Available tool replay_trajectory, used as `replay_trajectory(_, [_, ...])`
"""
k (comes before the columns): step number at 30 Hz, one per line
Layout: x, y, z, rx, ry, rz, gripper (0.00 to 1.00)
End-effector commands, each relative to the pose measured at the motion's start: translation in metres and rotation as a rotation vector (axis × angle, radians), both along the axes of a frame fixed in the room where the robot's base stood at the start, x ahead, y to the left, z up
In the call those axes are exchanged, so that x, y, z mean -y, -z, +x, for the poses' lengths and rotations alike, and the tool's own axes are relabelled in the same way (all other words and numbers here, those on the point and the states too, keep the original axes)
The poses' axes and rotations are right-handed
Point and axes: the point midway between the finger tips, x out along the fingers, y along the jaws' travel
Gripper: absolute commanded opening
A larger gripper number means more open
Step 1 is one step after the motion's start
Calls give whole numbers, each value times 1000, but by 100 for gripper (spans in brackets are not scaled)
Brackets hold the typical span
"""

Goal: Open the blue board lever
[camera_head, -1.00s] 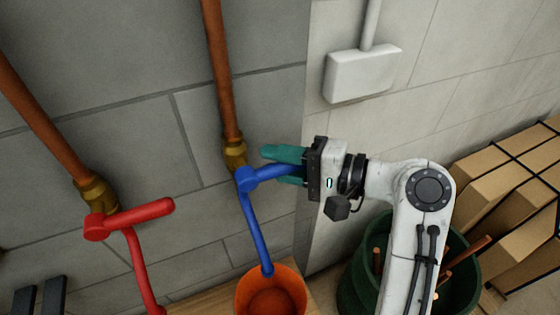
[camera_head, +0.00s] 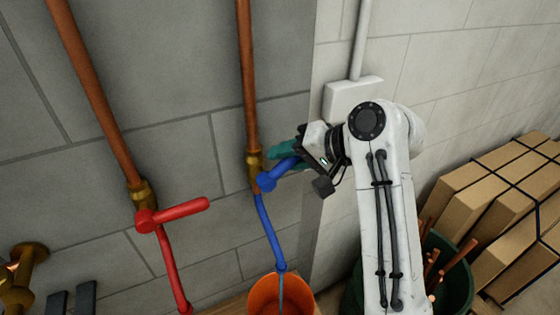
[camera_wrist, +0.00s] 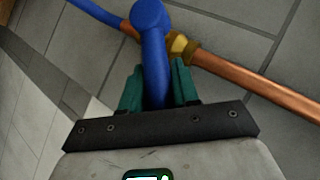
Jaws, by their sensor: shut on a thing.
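The blue lever (camera_head: 281,172) sits on a brass fitting (camera_head: 254,170) on a copper pipe, with a blue spout curving down below it. My gripper (camera_head: 286,158), with teal fingers, is shut on the blue lever. In the wrist view the lever (camera_wrist: 154,65) runs between the two fingers of my gripper (camera_wrist: 158,88), one on each side. The lever's far end is hidden by the gripper body. A thin light-blue stream runs from the spout into an orange bucket (camera_head: 262,300).
A red lever (camera_head: 180,214) on another copper pipe is to the left. A brass fitting (camera_head: 20,275) is at the lower left edge. A white wall box (camera_head: 350,93) is behind my arm. A green bin (camera_head: 455,275) with copper pipes and strapped cartons (camera_head: 490,200) are right.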

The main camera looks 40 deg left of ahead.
Motion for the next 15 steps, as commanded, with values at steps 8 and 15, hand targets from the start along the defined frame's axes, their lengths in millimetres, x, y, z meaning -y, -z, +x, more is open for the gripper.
replay_trajectory(8, [1, -4, 0, 71, -1, -30, 0])
replay_trajectory(15, [0, -3, 0, 80, 0, -35, 0])
